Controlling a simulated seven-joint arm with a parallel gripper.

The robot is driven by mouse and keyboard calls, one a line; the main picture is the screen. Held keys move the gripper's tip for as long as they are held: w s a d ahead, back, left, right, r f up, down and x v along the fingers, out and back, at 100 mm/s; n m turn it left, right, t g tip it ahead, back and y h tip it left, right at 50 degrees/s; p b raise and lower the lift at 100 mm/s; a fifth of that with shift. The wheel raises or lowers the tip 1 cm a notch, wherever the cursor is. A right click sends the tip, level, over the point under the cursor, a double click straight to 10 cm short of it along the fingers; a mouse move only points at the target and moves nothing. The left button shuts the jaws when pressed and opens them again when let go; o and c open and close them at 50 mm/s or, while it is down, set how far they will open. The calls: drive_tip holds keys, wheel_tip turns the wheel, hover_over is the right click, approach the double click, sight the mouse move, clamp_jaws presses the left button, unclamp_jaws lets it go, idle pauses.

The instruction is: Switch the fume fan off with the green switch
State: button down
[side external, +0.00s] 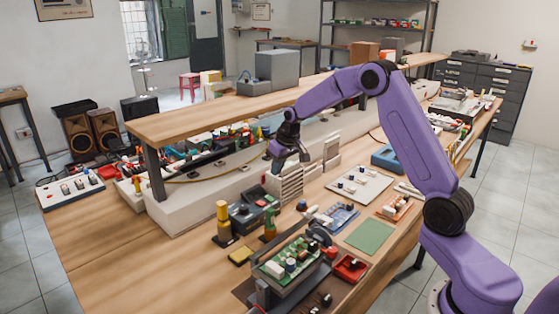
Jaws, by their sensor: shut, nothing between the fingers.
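My gripper (289,153) is shut and empty, above the middle of the bench in front of the raised shelf. A white box with several dark switches or knobs (72,188) sits at the bench's far left end, well away from my gripper. The colours of its switches are too small to tell. A pale slatted unit (289,185) stands upright below my gripper; I cannot tell if it is the fume fan. A dark device with a green part (251,207) sits just left of it. I cannot make out which part is the green switch.
A raised wooden shelf (215,112) runs along the back of the bench, with tools crowded under it. A circuit board in a holder (288,262), a red tray (350,268) and a green mat (370,236) stand in front. The bench's front left (130,262) is clear.

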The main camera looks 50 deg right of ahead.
sight(267, 196)
drive_tip(key=v, duration=0.3)
drive_tip(key=shift+r, duration=0.1)
drive_tip(key=shift+w+d+r, duration=0.15)
drive_tip(key=shift+w+d, duration=0.05)
drive_tip(key=shift+w, duration=0.35)
idle(0.4)
drive_tip(key=x, duration=1.3)
drive_tip(key=shift+s+f, duration=0.2)
drive_tip(key=shift+s, duration=0.15)
drive_tip(key=shift+f, duration=0.4)
drive_tip(key=shift+w+f, duration=0.1)
